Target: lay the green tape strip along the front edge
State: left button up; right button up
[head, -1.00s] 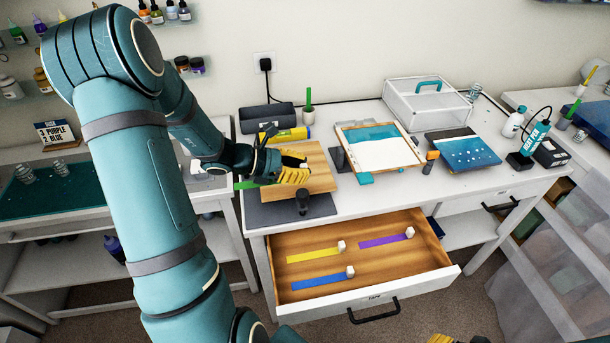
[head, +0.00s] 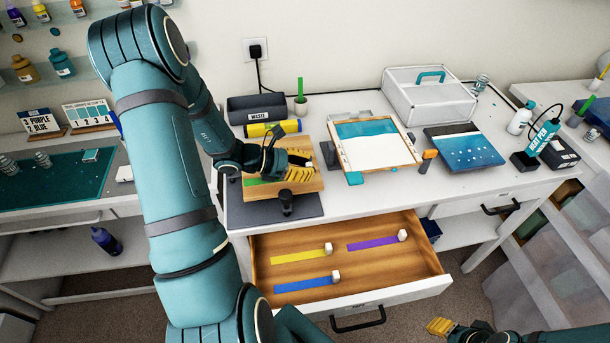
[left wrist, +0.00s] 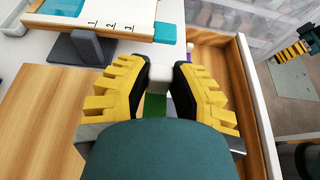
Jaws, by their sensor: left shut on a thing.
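The green tape strip (head: 257,181) reaches left from my left gripper, over the wooden board (head: 312,186). I cannot tell whether it touches the board. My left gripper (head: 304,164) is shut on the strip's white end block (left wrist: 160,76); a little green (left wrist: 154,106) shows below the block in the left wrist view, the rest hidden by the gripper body. The board lies at the left end of the bench, its front part over a dark mat (head: 255,213). My right gripper (head: 440,326) is low at the bottom right, away from the bench; its fingers are too unclear to judge.
The open drawer (head: 395,290) below holds yellow (head: 300,256), purple (head: 372,243) and blue (head: 303,284) strips. A dark post (head: 286,203) stands at the board's front. A framed panel (head: 375,145) lies right of it; a yellow roll (head: 272,128) lies behind.

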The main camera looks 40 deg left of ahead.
pick_arm(q)
notch_tip(320, 180, down, 3)
jog(key=shift+a+f, duration=0.1)
jog(key=shift+f, duration=0.1)
